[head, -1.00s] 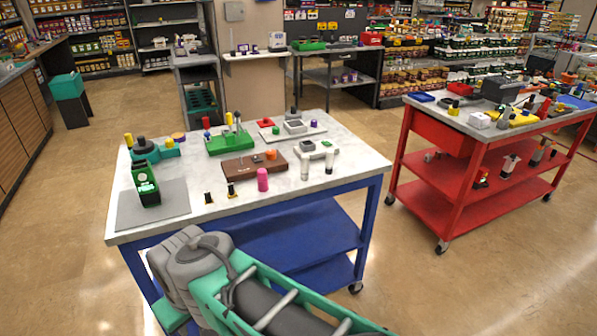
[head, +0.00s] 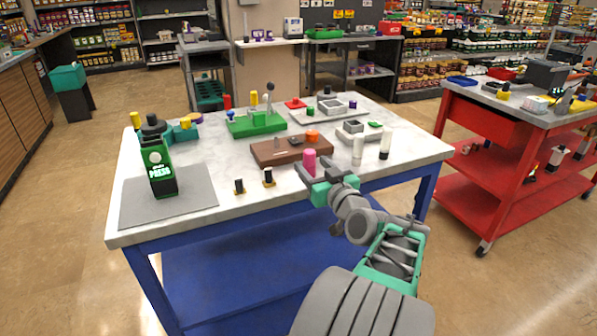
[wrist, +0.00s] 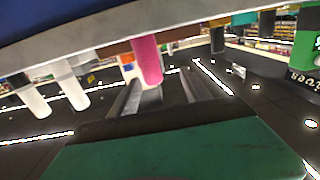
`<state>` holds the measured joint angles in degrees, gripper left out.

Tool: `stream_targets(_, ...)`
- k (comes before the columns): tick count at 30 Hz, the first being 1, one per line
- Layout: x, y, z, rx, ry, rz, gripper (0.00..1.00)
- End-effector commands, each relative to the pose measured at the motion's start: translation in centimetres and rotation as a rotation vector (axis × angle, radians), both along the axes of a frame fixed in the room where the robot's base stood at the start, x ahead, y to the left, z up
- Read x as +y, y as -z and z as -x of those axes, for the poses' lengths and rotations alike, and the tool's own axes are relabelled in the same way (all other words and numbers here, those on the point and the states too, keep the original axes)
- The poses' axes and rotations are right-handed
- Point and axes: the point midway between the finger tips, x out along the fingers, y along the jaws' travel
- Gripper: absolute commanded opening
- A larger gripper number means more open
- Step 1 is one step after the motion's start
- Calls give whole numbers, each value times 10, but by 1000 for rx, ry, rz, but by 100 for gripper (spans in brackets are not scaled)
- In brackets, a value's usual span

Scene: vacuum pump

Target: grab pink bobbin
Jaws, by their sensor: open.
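The pink bobbin (head: 309,161) stands upright near the front edge of the white marble tabletop (head: 240,207), in front of the brown block. My gripper (head: 316,170) is at that edge, close in front of the bobbin, with its jaws open. In the wrist view the pink bobbin (wrist: 147,60) shows just beyond the two grey fingers (wrist: 143,97), roughly in line with the gap between them. I cannot tell whether it is between the fingertips. Nothing is held.
Two white cylinders (head: 358,148) stand right of the bobbin. A brown block (head: 290,149) lies behind it. Two small black-and-yellow pieces (head: 268,178) stand to its left. A green press (head: 160,168) sits on a grey mat (head: 195,201). A red cart (head: 480,175) stands at right.

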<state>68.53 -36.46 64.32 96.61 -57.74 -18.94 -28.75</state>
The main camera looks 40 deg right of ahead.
Motion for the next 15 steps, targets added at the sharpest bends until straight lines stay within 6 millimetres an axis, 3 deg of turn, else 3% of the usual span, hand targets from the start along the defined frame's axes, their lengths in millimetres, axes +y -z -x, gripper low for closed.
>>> stream_targets(4, -11, -2, -7, -23, 13, 4, 56)
stream_targets(15, -31, -1, -61, -20, 18, 4, 56)
